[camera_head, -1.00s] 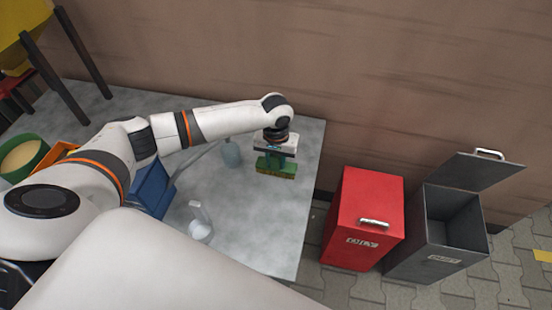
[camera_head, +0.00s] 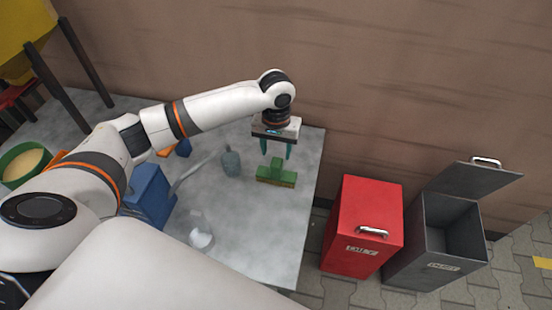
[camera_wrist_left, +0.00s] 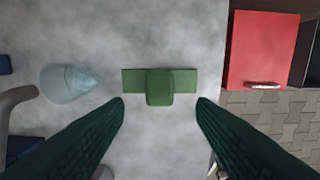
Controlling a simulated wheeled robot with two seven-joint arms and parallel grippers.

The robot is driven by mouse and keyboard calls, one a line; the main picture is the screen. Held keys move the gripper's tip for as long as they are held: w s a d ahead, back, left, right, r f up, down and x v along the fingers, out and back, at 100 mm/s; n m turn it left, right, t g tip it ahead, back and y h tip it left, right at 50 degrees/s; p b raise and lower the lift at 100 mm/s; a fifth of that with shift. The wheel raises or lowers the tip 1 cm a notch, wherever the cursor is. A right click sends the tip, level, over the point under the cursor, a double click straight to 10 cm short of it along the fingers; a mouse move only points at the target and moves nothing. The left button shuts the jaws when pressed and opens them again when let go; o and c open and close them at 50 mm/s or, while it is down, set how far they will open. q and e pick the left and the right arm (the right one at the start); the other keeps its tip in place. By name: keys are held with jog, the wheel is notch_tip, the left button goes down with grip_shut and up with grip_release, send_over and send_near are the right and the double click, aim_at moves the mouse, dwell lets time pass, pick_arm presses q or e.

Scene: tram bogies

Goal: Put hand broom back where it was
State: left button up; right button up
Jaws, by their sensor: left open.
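The green hand broom (camera_head: 276,173) rests on the grey table (camera_head: 240,235) near its right end. It also shows in the left wrist view (camera_wrist_left: 160,84), lying across the picture with its block-like handle in the middle. My left gripper (camera_head: 277,152) is above the broom with its two teal fingers spread. In the left wrist view the fingertips (camera_wrist_left: 160,103) are apart, one on each side of the handle and clear of it. Nothing is held between them. My right gripper is not in view.
A translucent bottle (camera_head: 231,163) stands left of the broom. A blue bin (camera_head: 150,195) and a pale, lamp-like object (camera_head: 200,236) are further left and nearer. A red bin (camera_head: 362,228) and an open grey bin (camera_head: 437,240) stand on the floor beyond the table's right edge.

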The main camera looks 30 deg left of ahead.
pick_arm(q)
jog(key=shift+r, duration=1.5)
